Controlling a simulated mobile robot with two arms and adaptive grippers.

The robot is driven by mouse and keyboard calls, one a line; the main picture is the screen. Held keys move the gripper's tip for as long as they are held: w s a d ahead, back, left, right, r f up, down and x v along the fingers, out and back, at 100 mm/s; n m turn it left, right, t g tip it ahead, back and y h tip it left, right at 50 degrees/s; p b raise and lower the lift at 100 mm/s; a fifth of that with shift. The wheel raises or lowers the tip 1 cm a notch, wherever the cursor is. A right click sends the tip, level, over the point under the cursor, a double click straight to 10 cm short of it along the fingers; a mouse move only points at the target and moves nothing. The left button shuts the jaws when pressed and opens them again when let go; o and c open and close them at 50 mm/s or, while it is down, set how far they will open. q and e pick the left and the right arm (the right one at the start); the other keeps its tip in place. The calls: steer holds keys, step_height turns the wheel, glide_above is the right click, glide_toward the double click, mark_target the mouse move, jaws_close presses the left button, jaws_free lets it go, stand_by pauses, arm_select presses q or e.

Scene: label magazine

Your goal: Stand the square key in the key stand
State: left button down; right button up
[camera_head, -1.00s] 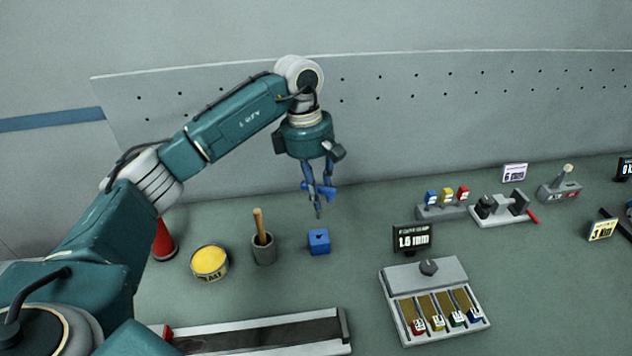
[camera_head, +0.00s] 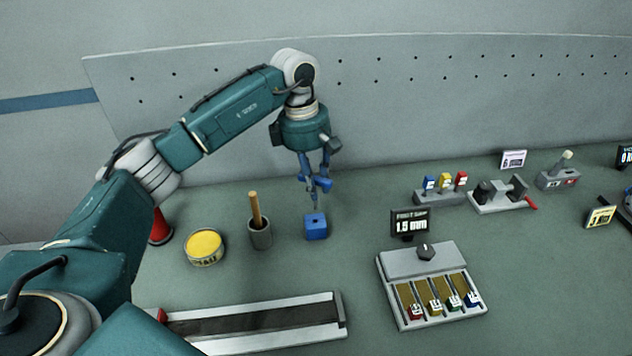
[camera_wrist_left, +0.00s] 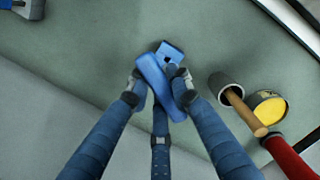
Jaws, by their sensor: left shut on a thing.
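My left gripper (camera_head: 316,184) is above the small blue block with a dark hole in its top, the key stand (camera_head: 316,230). It is shut on the square key (camera_head: 315,203), which shows as a thin dark piece pointing down from the fingertips. The key's lower end is just above the stand's top; I cannot tell whether it touches. My right gripper is not in view.
A grey cup with a wooden handle (camera_head: 260,236) and a yellow tin (camera_head: 204,245) stand left of the key stand. A grey box with coloured tabs (camera_head: 420,260) and a display sign (camera_head: 410,222) are to its right. A long metal-edged tray (camera_head: 260,324) lies in front.

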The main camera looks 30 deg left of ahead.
arm_select(q)
steer(key=shift+f+b, duration=0.95)
steer(key=shift+f, duration=0.75)
stand_by(0.5)
steer(key=shift+f+b, duration=0.55)
steer(key=shift+f, duration=0.1)
steer(key=shift+r, duration=0.35)
stand_by(0.4)
stand_by(1.1)
